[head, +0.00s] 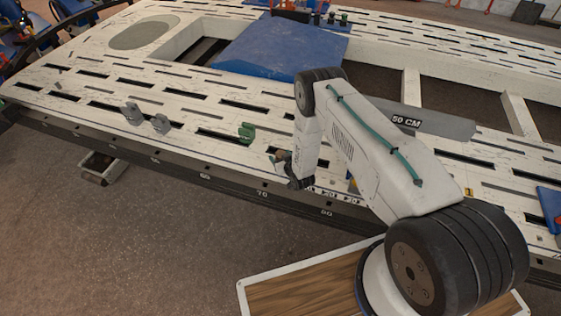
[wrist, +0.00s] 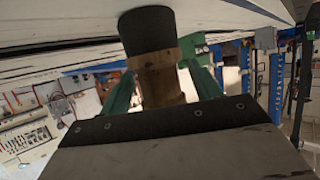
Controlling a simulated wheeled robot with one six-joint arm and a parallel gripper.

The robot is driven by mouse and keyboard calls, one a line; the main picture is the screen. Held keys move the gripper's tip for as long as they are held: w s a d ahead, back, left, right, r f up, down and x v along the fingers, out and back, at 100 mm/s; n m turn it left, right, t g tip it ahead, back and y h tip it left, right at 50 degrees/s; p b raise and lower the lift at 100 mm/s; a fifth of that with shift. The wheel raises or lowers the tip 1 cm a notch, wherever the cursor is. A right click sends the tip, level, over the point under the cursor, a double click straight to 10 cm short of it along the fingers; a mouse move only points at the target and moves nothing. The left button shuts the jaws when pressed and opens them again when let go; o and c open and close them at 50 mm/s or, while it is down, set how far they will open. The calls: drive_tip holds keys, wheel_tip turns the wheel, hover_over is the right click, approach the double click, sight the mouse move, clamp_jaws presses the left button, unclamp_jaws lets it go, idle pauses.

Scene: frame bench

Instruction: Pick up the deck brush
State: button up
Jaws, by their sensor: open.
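The deck brush, as far as I can tell, is the short wooden piece (wrist: 160,82) with a dark, rounded end in the wrist view. It sits between the two green fingers of my gripper (wrist: 160,68), with a finger on each side. The fingers are open around it, and I cannot tell whether either touches it. In the head view, a small brown part of it (head: 281,155) shows at the front of the pale slotted bench (head: 178,118), beside the end of my arm. My arm hides the rest there.
A green fixture (head: 247,132) and two grey brackets (head: 132,113) (head: 160,124) stand on the bench to the left. A blue pad (head: 282,48) lies behind. A grey piece marked 50 CM (head: 440,123) lies behind my arm. Open slots and large openings break the bench top.

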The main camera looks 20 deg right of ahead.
drive_tip(key=c, duration=1.1)
